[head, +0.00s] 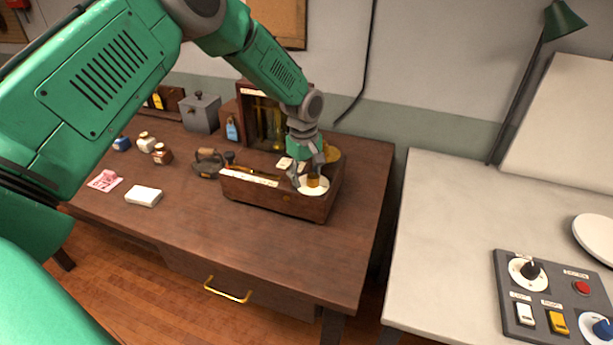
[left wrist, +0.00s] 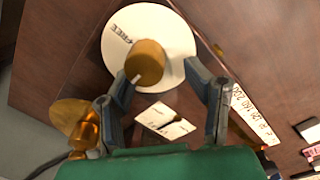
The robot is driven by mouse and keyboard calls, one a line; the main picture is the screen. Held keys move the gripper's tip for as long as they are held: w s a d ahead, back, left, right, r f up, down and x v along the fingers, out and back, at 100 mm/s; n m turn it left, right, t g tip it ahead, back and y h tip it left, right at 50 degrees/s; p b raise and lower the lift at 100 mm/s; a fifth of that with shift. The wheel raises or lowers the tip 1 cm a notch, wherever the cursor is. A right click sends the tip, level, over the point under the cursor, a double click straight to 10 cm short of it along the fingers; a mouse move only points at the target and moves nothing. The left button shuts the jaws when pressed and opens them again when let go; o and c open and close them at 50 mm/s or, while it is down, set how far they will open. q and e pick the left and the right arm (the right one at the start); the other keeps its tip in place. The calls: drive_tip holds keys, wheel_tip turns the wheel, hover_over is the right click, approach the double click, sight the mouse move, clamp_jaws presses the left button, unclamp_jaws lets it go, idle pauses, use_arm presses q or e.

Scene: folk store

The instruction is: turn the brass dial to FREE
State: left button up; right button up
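The brass dial (left wrist: 146,62) stands on a round white plate (left wrist: 178,38) on top of a wooden box (head: 287,201). The word FREE is printed on the plate, up and left of the dial in the left wrist view. A pale pointer line on the dial's lower left side points away from FREE in that view. The dial also shows in the head view (head: 313,180). My left gripper (left wrist: 166,72) is open, its two fingers spread on either side of the dial, with visible gaps. My right gripper is not in view.
A white label card (left wrist: 165,120) and a brass part (left wrist: 84,125) lie near the dial. A dark iron (head: 208,163) and small bottles (head: 162,154) stand left of the box. A control panel (head: 510,268) sits on the pale table at right.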

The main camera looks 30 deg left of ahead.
sight(317, 177)
use_arm(q)
drive_tip(key=shift+d, duration=0.25)
drive_tip(key=c, duration=0.7)
drive_tip(key=shift+d+r, duration=0.1)
drive_tip(key=shift+d, duration=0.8)
clamp_jaws()
drive_tip(key=shift+w+d+r, duration=0.1)
drive_tip(key=shift+d+r, duration=0.05)
drive_tip(key=shift+d, duration=0.3)
drive_tip(key=shift+a, duration=0.2)
unclamp_jaws()
drive_tip(key=shift+a, duration=0.55)
drive_tip(key=o, duration=1)
drive_tip(key=shift+d, duration=0.35)
drive_tip(key=shift+r, duration=0.2)
wheel_tip(317, 177, up, 12)
drive_tip(key=shift+f, duration=0.25)
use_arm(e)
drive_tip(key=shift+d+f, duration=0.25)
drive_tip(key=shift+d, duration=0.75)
